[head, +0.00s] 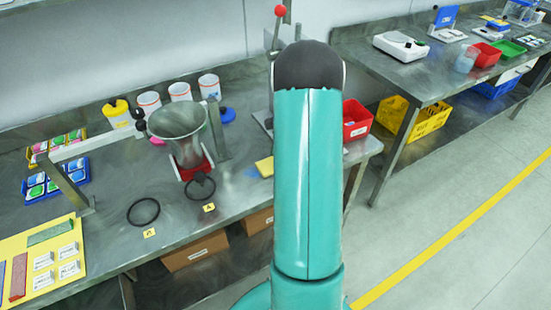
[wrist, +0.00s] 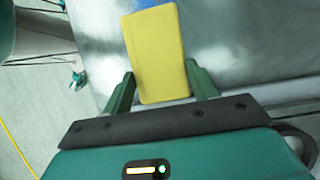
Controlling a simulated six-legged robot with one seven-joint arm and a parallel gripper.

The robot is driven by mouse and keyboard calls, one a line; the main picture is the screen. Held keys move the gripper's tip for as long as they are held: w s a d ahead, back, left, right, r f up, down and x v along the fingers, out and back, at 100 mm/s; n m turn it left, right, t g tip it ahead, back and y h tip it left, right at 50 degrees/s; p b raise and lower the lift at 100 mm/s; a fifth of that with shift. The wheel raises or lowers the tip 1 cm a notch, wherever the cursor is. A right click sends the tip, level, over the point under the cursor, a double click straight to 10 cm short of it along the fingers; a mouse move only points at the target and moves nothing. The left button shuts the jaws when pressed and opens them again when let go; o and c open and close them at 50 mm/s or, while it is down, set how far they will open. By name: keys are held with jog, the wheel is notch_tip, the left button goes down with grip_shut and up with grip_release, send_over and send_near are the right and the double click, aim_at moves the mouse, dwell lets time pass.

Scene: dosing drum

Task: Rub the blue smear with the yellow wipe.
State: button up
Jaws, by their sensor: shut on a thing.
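The yellow wipe (wrist: 155,45) is a flat block held between the two green fingers of my gripper (wrist: 160,72) in the wrist view. In the head view the wipe (head: 265,167) shows at the left edge of my arm, which hides the gripper. The blue smear (wrist: 150,3) shows as a strip just beyond the wipe's far end at the top of the wrist view, partly cut off. A faint bluish patch of it (head: 252,173) shows left of the wipe in the head view. I cannot tell whether the wipe touches the bench.
A metal funnel (head: 180,132) on a red base stands left of the wipe on the steel bench (head: 110,180). Black rings (head: 143,212) lie near the front edge. A red bin (head: 356,121) stands right of my arm. White cups (head: 180,92) stand behind.

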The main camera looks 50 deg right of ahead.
jog(key=shift+s+d, duration=0.2)
jog(key=shift+d, duration=0.3)
jog(key=shift+c, duration=0.3)
jog(key=shift+r, duration=0.1)
jog(key=shift+d+r, duration=0.1)
jog(key=shift+r, duration=0.05)
jog(key=shift+c, duration=0.4)
notch_tip(320, 180, up, 2)
jog(key=shift+s+r, duration=0.1)
jog(key=shift+r, duration=0.05)
jog(key=shift+c, duration=0.5)
jog(key=shift+w+r, duration=0.2)
jog(key=shift+r, duration=0.55)
jog(key=shift+a+r, duration=0.25)
jog(key=shift+r, duration=0.65)
notch_tip(320, 180, up, 3)
